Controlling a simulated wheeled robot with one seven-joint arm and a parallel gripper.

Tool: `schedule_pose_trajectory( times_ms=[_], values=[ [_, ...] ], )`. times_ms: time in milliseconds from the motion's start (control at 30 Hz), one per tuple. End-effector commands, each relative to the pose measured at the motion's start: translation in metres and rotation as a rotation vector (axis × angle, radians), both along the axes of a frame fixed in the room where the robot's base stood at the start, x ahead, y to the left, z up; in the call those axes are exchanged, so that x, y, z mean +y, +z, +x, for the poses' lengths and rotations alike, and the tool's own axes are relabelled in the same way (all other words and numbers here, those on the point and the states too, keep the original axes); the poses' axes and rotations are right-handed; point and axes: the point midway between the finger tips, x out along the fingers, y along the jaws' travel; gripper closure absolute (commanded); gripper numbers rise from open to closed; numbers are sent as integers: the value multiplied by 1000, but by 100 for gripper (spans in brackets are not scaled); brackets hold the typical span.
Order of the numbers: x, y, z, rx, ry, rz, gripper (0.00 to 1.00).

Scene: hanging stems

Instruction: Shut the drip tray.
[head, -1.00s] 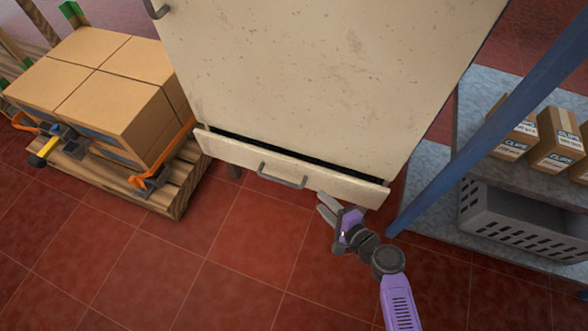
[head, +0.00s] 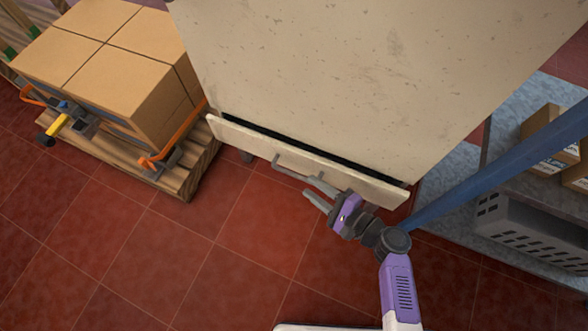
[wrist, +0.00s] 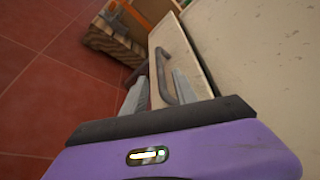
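The drip tray (head: 285,152) is a long cream drawer front low on a stained cream cabinet (head: 350,70). It stands a little way out, with a dark gap along its top edge. Its grey bar handle (head: 290,172) is on the front face; it also shows in the wrist view (wrist: 162,75). My gripper (head: 312,188) is in front of the tray, just right of the handle, with its fingers apart and nothing seen between them. In the wrist view one finger (wrist: 190,88) overlaps the tray front near the handle; whether it touches is unclear.
A wooden pallet (head: 190,170) with cardboard boxes (head: 110,60) and orange straps stands at the left. A blue post (head: 490,165) and a metal shelf with a grey crate (head: 520,225) stand close at the right. The red tiled floor in front is clear.

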Motion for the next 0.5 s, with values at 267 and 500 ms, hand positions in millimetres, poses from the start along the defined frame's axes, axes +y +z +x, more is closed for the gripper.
schedule_pose_trajectory(
  times_ms=[267,500],
  values=[
    [31,-11,26,-2,1,-1,66],
    [51,-16,42,-1,0,-2,66]
  ],
)
